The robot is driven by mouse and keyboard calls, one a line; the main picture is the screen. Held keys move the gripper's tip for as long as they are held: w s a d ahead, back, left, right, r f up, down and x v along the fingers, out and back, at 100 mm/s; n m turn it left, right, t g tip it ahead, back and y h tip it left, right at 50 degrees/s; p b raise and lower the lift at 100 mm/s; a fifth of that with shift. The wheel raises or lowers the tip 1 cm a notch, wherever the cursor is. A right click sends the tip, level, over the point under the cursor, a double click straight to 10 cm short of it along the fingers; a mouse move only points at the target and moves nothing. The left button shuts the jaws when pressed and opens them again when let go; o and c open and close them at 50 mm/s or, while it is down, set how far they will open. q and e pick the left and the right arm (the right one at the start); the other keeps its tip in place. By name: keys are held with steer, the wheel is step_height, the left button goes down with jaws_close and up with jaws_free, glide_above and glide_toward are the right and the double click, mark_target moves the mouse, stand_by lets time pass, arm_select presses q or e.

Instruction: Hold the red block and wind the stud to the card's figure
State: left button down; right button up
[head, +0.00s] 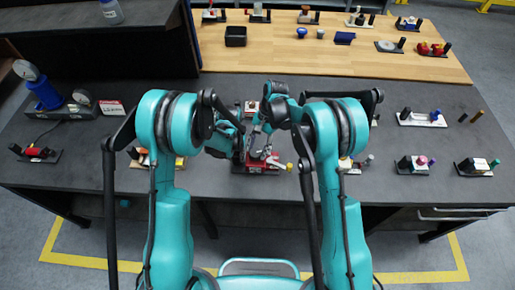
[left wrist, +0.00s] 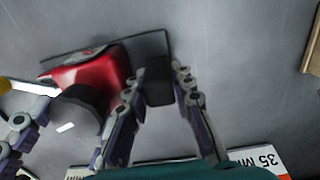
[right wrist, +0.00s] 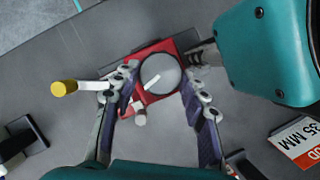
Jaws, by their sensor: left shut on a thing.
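The red block (head: 258,166) sits on a dark plate on the bench, below my two hands; it also shows in the left wrist view (left wrist: 88,76) and right wrist view (right wrist: 150,54). A black post (left wrist: 157,82) stands beside it, and my left gripper (left wrist: 155,78) is shut on that post. My right gripper (right wrist: 160,75) is open around a round grey disc (right wrist: 160,74) with a white mark; I cannot tell whether the fingers touch it. A pale stud with a yellow tip (right wrist: 63,88) sticks out of the block. A white card (left wrist: 262,158) reads "35 MM".
Several similar small fixtures stand on the bench, such as one at the far right (head: 476,166) and one at the left (head: 36,154). Dial gauges on a blue stand (head: 46,98) are at the back left. A wooden table (head: 330,66) lies behind.

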steer(key=shift+s+d+m+t+y, duration=0.1)
steer(key=shift+m+t+y, duration=0.35)
steer(key=shift+m, duration=1.15)
steer(key=o, duration=1.2)
steer(key=shift+c, duration=0.2)
steer(key=shift+r, duration=0.1)
steer(key=v, duration=1.1)
steer(key=shift+r, duration=0.4)
arm_select(q)
steer(key=c, duration=1.2)
jaws_free()
